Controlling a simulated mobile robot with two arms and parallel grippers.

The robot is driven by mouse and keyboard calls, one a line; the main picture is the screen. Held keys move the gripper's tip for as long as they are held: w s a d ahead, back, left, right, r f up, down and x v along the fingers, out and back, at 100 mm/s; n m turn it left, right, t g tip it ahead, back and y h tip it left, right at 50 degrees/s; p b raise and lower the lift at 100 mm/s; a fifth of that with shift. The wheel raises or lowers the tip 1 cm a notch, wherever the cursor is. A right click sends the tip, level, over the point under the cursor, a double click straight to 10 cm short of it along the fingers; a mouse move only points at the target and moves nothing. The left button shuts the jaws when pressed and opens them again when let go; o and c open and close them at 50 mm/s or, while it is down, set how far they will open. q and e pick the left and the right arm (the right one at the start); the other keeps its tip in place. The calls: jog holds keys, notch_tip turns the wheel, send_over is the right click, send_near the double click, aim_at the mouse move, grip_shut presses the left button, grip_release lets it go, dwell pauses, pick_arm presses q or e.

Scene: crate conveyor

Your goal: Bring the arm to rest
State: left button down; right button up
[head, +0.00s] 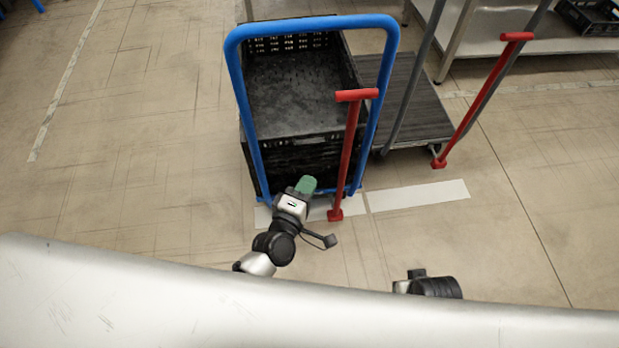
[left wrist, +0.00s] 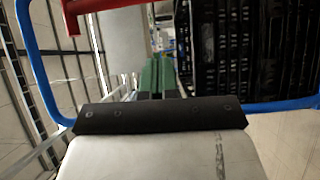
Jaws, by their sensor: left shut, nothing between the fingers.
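My left gripper (head: 306,185) has green fingers and is shut and empty. In the head view it is in front of the near end of a cart with a blue tubular handle (head: 236,100) and a black crate (head: 262,160) on it. In the left wrist view the green fingers (left wrist: 157,76) are together in the middle, with the crate (left wrist: 265,60) to the right and the blue handle (left wrist: 36,70) to the left and right. Whether the gripper touches the handle I cannot tell. Of my right arm only a dark joint shows at the lower right; its gripper is hidden.
A red lever (head: 350,140) stands upright at the cart's near right. A second flat cart (head: 415,110), with another red lever (head: 485,100), stands behind it to the right. A metal table (head: 540,45) is at the upper right. The floor at the left is clear.

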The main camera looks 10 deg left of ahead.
pick_arm(q)
jog(key=shift+f, duration=0.1)
jog(key=s+a+f+m+g+y, duration=0.3)
jog(key=s+a+f+m+g, duration=0.2)
jog(key=s+a+m+g, duration=0.3)
jog(key=s+a+f+m+g+y, duration=0.2)
jog(key=s+a+f+m+g, duration=0.4)
jog(key=s+m, duration=0.3)
jog(key=s+a+f+g+p, duration=0.1)
jog(key=s+f+p, duration=0.2)
jog(key=s+p, duration=0.6)
jog(key=s+a+f+g+p, duration=0.1)
jog(key=s+f+p, duration=0.3)
jog(key=s+p, duration=0.5)
jog(key=shift+s+a, duration=0.8)
jog(key=shift+s, duration=0.2)
pick_arm(e)
jog(key=s+d+f+g, duration=0.1)
jog(key=s+f, duration=0.2)
jog(key=s, duration=0.6)
jog(key=s+d+f, duration=0.2)
jog(key=s+f, duration=0.2)
jog(key=s, duration=0.5)
jog(key=shift+s+f+g, duration=0.3)
jog(key=shift+s+g, duration=0.1)
